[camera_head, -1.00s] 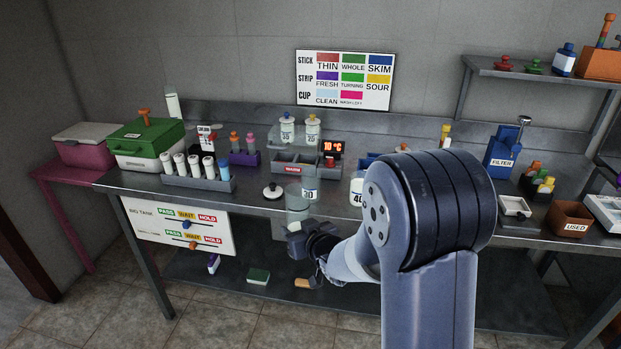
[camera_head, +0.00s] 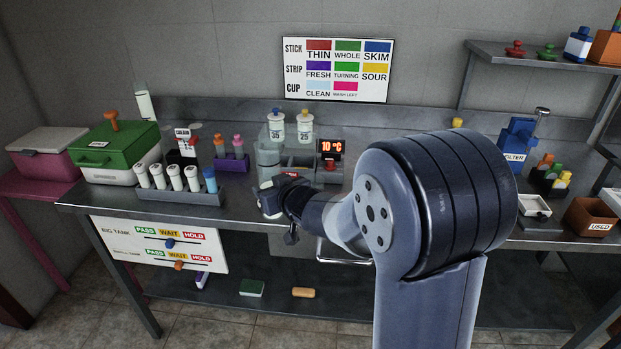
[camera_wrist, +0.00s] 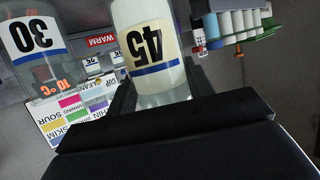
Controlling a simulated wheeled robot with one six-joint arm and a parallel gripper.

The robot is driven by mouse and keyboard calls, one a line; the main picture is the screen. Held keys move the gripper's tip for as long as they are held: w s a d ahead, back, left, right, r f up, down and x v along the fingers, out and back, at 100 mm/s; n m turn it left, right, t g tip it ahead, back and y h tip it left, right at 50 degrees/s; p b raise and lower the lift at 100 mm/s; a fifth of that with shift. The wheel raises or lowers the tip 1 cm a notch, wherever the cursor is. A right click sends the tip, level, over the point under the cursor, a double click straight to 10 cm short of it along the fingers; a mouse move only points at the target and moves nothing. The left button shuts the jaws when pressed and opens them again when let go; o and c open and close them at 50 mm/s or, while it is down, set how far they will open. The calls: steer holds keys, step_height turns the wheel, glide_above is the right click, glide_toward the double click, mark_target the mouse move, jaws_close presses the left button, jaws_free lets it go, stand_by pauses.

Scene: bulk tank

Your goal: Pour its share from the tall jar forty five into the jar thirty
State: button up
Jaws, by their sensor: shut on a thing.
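My gripper (camera_head: 271,196) is shut on the tall jar forty five (camera_wrist: 150,45), a clear jar with a pale label and a blue band. In the wrist view the jar stands between the two dark fingers, and its far end is cut off by the top edge. The jar thirty (camera_wrist: 35,65), clear with a white label and blue band, is to its left in that view, apart from it in the picture. In the head view, pale glass (camera_head: 268,158) shows just above my gripper; I cannot tell the two jars apart there. Liquid levels are unclear.
Jars 35 (camera_head: 276,125) and 25 (camera_head: 305,126) stand behind, near the 10 °C display (camera_head: 331,148). A rack of capped tubes (camera_head: 180,196) and a green box (camera_head: 118,150) are to the left. A wall chart (camera_head: 336,70) hangs behind. My arm hides much of the bench's right half.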

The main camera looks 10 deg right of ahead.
steer(key=shift+p, duration=0.3)
steer(key=shift+f+m+y+p, duration=0.4)
steer(key=shift+f+m+p, duration=0.05)
steer(key=shift+m+p, duration=0.35)
steer(key=shift+a+r+m+y+p, duration=0.15)
steer(key=shift+m+y+p, duration=0.25)
steer(key=shift+m+p, duration=0.5)
steer(key=shift+f+m+y+p, duration=0.4)
steer(key=shift+m+y+p, duration=0.3)
steer(key=shift+m+p, duration=0.35)
steer(key=shift+s+a+f+m+y+b, duration=0.15)
steer(key=shift+a+f+m+y+b, duration=0.3)
steer(key=shift+m, duration=0.7)
steer(key=shift+a+f+y, duration=0.1)
steer(key=shift+f+y, duration=0.1)
steer(key=shift+y, duration=0.05)
steer(key=shift+s+a+r+m+p, duration=0.15)
steer(key=shift+r+m+p, duration=0.1)
steer(key=shift+m, duration=0.2)
steer(key=shift+a+r+m+p, duration=0.1)
steer(key=shift+m+p, duration=0.1)
steer(key=shift+m, duration=0.25)
steer(key=shift+a+r+m+y+p, duration=0.15)
steer(key=shift+r+m+y+p, duration=0.35)
steer(key=shift+r+m+p, duration=0.35)
